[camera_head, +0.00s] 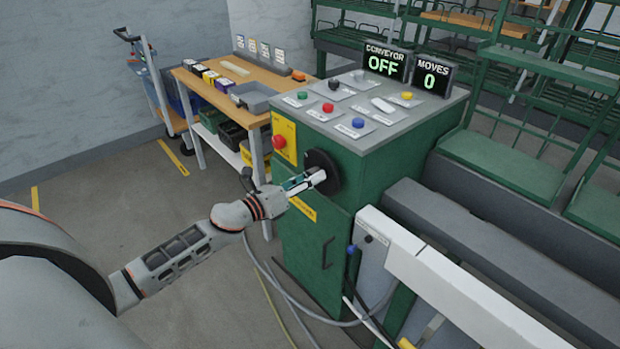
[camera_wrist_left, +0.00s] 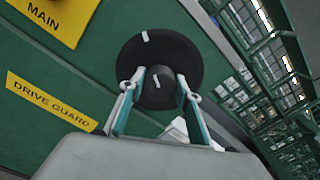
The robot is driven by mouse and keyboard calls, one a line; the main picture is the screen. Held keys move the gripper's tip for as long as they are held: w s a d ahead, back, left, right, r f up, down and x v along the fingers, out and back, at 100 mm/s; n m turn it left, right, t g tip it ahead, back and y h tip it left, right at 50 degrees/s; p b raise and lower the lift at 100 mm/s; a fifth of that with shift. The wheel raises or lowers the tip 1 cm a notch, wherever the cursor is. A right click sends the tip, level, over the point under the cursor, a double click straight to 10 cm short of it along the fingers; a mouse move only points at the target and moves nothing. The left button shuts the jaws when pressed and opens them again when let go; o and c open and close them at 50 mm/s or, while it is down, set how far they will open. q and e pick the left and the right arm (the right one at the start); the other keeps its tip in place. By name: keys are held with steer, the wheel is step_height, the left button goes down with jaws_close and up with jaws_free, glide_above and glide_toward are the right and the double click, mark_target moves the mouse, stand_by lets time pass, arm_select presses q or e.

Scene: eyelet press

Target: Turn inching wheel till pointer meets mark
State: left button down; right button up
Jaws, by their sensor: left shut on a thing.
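The inching wheel (camera_head: 325,170) is a black round disc on the side of the green cabinet. In the left wrist view the wheel (camera_wrist_left: 185,50) shows a raised black hub at its middle. One short white line (camera_wrist_left: 145,36) lies near the disc's upper rim, and another white line (camera_wrist_left: 156,82) is on the hub. I cannot tell which line is the pointer; they are apart and tilted slightly differently. My left gripper (camera_head: 318,178) is shut on the hub, with its fingers (camera_wrist_left: 159,88) on either side of it. My right gripper is not in view.
The cabinet top (camera_head: 345,107) carries several coloured buttons. Its displays read CONVEYOR OFF (camera_head: 384,64) and MOVES 0 (camera_head: 432,77). A red button (camera_head: 279,142) on a yellow plate is close beside the wheel. A wooden bench (camera_head: 225,83) stands behind; cables (camera_head: 275,290) hang below my left arm.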

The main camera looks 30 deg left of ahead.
arm_select(q)
steer(key=c, duration=1.4)
jaws_free()
steer(key=shift+c, duration=0.2)
steer(key=v, duration=1.2)
